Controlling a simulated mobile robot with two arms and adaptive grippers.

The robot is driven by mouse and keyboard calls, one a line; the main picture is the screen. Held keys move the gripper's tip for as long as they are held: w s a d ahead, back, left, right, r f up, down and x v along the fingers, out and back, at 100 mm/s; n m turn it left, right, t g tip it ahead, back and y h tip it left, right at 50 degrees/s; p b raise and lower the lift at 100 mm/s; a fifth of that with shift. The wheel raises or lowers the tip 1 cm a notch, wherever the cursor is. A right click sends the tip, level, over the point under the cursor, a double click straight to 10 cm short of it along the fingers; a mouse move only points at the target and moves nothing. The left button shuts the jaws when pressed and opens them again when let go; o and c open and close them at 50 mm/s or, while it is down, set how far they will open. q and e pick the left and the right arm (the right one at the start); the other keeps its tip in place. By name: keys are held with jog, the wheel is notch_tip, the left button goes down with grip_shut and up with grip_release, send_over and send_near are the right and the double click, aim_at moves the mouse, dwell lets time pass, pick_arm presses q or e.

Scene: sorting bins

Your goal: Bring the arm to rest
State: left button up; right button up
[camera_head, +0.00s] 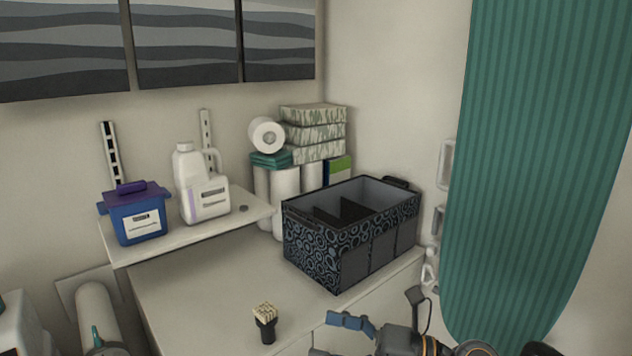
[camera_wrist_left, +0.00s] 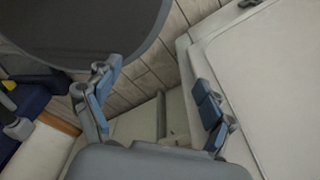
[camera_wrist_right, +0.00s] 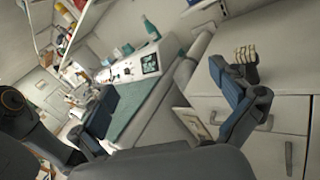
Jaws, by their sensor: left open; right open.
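My right gripper (camera_head: 336,338) comes in from the right at the bottom of the head view, by the counter's front edge. In the right wrist view my right gripper (camera_wrist_right: 168,97) has its two blue-padded fingers wide apart, with nothing between them. A dark-handled brush with pale bristles (camera_head: 265,318) stands upright on the counter, left of the gripper. It also shows as a brush (camera_wrist_right: 245,62) behind the right finger in the right wrist view. My left gripper (camera_wrist_left: 152,102) is open and empty in its wrist view, and it is out of the head view.
A patterned black bin (camera_head: 337,250) stands on the counter (camera_head: 200,295). A shelf (camera_head: 125,255) holds a blue tub (camera_head: 138,218) and a white jug (camera_head: 200,190). A teal ironing board (camera_head: 535,150) stands at right. The counter's middle is clear.

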jog(key=w+d+r+m+t+h, duration=0.15)
jog(key=d+m+t+h, duration=0.3)
jog(key=m+t, duration=0.55)
jog(key=w+d+r+m+t+h, duration=0.1)
jog(key=w+d+m+t+h, duration=0.3)
jog(key=m, duration=1)
jog(key=s+d+f+m+g+h, duration=0.35)
jog(key=d+f+m+h, duration=0.2)
jog(key=f+m, duration=0.3)
jog(key=s+d+f+m+g+h, duration=0.2)
jog(key=s+d+f+m+h, duration=0.3)
jog(key=f+m, duration=0.4)
jog(key=s+f+m+g+y, duration=0.1)
jog(key=s+f+m+g, duration=0.1)
jog(key=s+f+g, duration=0.55)
jog(key=s+f+m+g, duration=0.2)
jog(key=s+f, duration=0.3)
jog(key=s, duration=0.6)
jog(key=s+f+g+b, duration=0.1)
jog(key=s+f+g, duration=0.15)
jog(key=f, duration=2.65)
jog(key=s+d+f+b, duration=0.1)
jog(key=s+d+f, duration=0.2)
jog(key=s+f, duration=1.3)
jog(key=shift+s, duration=0.4)
